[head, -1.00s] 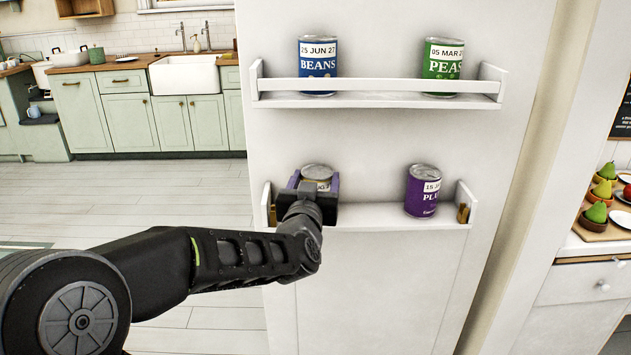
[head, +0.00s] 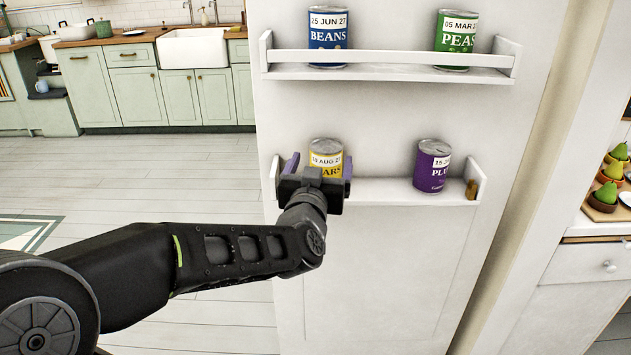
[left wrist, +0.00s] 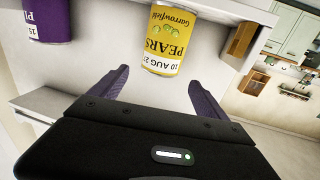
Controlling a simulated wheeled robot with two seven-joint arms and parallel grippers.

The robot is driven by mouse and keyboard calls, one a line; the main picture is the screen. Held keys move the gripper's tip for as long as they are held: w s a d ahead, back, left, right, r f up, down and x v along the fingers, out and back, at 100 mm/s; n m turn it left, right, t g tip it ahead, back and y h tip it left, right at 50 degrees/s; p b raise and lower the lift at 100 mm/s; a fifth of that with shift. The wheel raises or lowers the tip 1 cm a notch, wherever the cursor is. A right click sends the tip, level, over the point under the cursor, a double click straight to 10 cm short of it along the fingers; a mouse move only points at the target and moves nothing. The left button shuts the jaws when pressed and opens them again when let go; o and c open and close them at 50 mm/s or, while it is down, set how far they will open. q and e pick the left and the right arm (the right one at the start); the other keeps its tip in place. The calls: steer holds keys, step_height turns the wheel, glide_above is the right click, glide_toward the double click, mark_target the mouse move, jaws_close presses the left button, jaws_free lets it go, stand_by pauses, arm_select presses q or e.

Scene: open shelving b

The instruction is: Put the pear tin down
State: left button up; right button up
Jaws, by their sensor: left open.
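The pear tin (head: 326,158) is yellow with a white date label and stands upright on the left part of the lower shelf (head: 390,192). It also shows in the left wrist view (left wrist: 168,35), upside down in the picture. My left gripper (head: 320,170) is open in front of the tin, with its purple fingers spread wide. In the left wrist view the fingers (left wrist: 150,92) are on either side of and short of the tin, with a gap to it. The gripper hides the tin's lower part in the head view. My right gripper is not in view.
A purple plum tin (head: 432,166) stands to the right on the same shelf. A beans tin (head: 328,38) and a peas tin (head: 456,40) stand on the railed upper shelf (head: 390,75). The lower shelf is clear between its two tins.

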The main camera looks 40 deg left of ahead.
arm_select(q)
steer(key=b+v, duration=0.4)
steer(key=v, duration=0.3)
steer(key=shift+s+f, duration=0.1)
stand_by(0.6)
steer(key=w+d+f+m+g+h, duration=0.1)
steer(key=w+d+f+h, duration=0.25)
steer(key=f, duration=0.65)
steer(key=w+d+f+m+g+h, duration=0.1)
steer(key=w+d+f+g+h, duration=0.2)
steer(key=f, duration=0.7)
steer(key=s+d+f+m+g+h, duration=0.1)
steer(key=d+f, duration=0.4)
steer(key=f, duration=0.2)
steer(key=s+d+f+g+h, duration=0.1)
steer(key=d+f, duration=0.3)
steer(key=f, duration=0.4)
steer(key=s+d+f+g+h, duration=0.2)
steer(key=s+d+f+g, duration=0.2)
steer(key=s+d+f, duration=0.3)
steer(key=s+d+f+g+h, duration=0.2)
steer(key=s+d+f+g, duration=0.3)
steer(key=s+f, duration=1)
steer(key=d, duration=0.3)
steer(key=shift+f+m, duration=0.35)
steer(key=shift+m, duration=0.05)
